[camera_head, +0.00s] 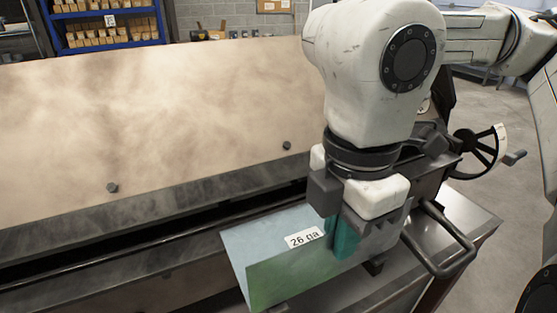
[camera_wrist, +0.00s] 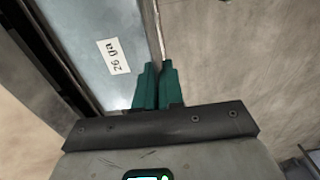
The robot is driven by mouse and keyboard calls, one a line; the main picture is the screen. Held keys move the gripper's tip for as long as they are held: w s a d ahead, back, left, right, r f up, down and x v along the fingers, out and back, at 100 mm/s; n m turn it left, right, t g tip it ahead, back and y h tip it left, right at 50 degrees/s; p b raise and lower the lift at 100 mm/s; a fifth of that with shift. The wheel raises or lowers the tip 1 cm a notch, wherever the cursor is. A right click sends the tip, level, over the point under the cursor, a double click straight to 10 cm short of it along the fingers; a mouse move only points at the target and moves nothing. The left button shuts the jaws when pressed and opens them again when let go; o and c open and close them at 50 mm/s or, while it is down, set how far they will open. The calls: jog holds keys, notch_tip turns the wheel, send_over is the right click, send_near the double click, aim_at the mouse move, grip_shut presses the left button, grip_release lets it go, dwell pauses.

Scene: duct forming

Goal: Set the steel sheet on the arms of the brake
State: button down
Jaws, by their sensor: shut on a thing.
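The steel sheet (camera_head: 262,245) is a small pale piece with a white "26 ga" label, with a bluish face and a greenish face meeting along an edge. It also shows in the wrist view (camera_wrist: 85,30). My gripper (camera_head: 343,238) has teal fingers shut on the sheet's right edge, near the label; the fingers also show in the wrist view (camera_wrist: 157,78). The brake (camera_head: 150,110) has a wide, stained beige plate above a dark slot. The sheet is over the brake's front right part. I cannot tell whether it touches the brake or its arms.
A curved handle bar (camera_head: 440,245) stands right of my gripper, and a spoked handwheel (camera_head: 483,148) is farther right. Knobs (camera_head: 112,187) stick out of the plate. A blue shelf (camera_head: 105,25) with boxes stands at the back. Open concrete floor lies at right.

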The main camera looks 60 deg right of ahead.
jog(key=shift+f+b, duration=0.3)
jog(key=shift+b, duration=0.05)
jog(key=c, duration=1.2)
grip_release()
jog(key=shift+r, duration=0.1)
notch_tip(320, 180, up, 11)
jog(key=shift+f, duration=0.1)
